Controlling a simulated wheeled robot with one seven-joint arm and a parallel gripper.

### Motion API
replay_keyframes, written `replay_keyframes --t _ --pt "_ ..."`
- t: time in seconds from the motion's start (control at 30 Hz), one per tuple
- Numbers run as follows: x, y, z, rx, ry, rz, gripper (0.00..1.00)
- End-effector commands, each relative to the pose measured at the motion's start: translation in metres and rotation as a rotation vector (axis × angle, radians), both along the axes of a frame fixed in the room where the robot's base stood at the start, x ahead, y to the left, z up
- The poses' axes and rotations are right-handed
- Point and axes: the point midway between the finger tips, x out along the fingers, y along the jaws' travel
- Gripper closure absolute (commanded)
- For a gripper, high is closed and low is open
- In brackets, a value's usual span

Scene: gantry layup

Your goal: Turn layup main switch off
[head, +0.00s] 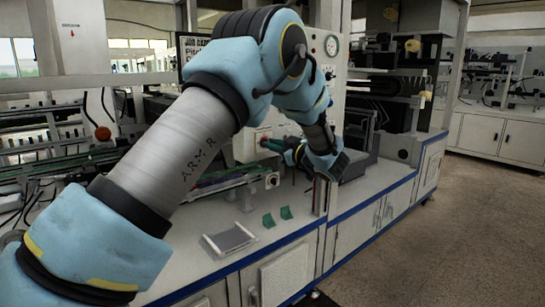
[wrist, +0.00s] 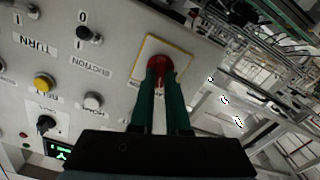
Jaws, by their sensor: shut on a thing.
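The red knob (wrist: 160,66) of the main switch sits on a white plate with a yellow border (wrist: 181,55) on the control panel. My gripper (wrist: 161,76) has its two green fingers shut on this knob in the wrist view. The fingers hide much of the knob and part of the label under it, so the switch position cannot be read. In the head view my gripper (head: 265,143) reaches left to the front of the light panel (head: 244,147). The knob is too small to make out clearly there.
Near the red knob, the panel carries a black switch (wrist: 87,34) marked ejection, a yellow button (wrist: 43,82), a white button (wrist: 93,100) and a black selector (wrist: 46,124). A grey tray (head: 229,240) and green pieces (head: 269,220) lie on the bench below my arm.

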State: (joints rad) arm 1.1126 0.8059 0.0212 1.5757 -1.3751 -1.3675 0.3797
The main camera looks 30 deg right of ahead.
Motion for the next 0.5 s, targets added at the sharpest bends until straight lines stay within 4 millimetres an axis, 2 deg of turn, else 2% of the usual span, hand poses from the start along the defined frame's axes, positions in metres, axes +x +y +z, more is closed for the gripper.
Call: replay_keyframes --t 0.03,0.5 --pt "-0.0001 0.0001 -0.0075 -0.049 -0.01 0.0 1.0" --pt "-0.0006 0.0018 -0.009 -0.488 -0.096 0.001 1.0"
